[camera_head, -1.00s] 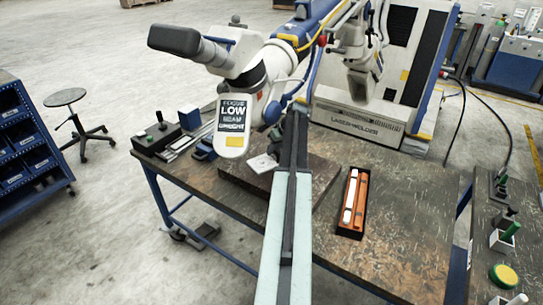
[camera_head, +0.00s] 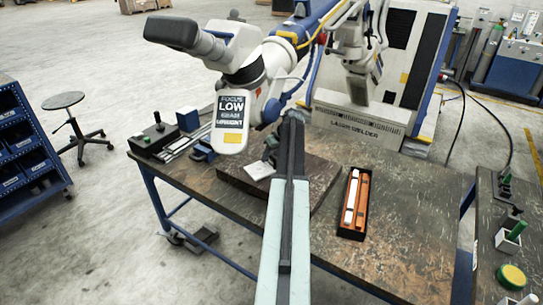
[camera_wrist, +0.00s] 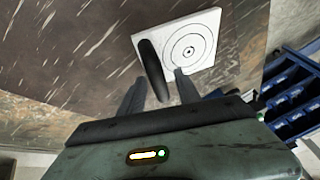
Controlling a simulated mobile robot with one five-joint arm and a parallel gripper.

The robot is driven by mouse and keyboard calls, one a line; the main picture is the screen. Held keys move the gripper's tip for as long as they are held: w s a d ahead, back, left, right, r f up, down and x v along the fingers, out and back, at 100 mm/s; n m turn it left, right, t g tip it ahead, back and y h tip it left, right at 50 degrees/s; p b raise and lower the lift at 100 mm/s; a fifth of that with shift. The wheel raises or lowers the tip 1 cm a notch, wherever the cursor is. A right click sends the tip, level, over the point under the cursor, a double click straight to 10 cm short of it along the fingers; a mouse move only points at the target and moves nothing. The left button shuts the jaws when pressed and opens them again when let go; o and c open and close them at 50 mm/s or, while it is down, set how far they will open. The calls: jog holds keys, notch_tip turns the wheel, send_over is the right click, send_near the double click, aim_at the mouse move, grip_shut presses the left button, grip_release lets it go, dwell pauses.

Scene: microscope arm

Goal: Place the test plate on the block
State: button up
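The test plate is a white square with black concentric rings (camera_wrist: 205,40) in the wrist view. A black upright handle-like piece (camera_wrist: 150,62) stands at its left edge. In the head view the plate (camera_head: 257,169) is a small white patch over the left part of the dark block (camera_head: 315,187); it looks flat, but I cannot tell whether it touches the block. My gripper (camera_wrist: 161,75) is open, with one finger on each side of the black piece and gaps visible beside it. In the head view my arm hides part of the block and of the gripper.
The microscope head (camera_head: 232,110) hangs close to the left of my arm. A black tray with an orange and a white bar (camera_head: 353,199) lies right of the block. A control box (camera_head: 155,137) and small blue parts stand at the table's left.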

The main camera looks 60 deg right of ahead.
jog(key=shift+r, duration=0.1)
jog(key=p+v, duration=1.1)
jog(key=v, duration=0.1)
jog(key=shift+s, duration=0.1)
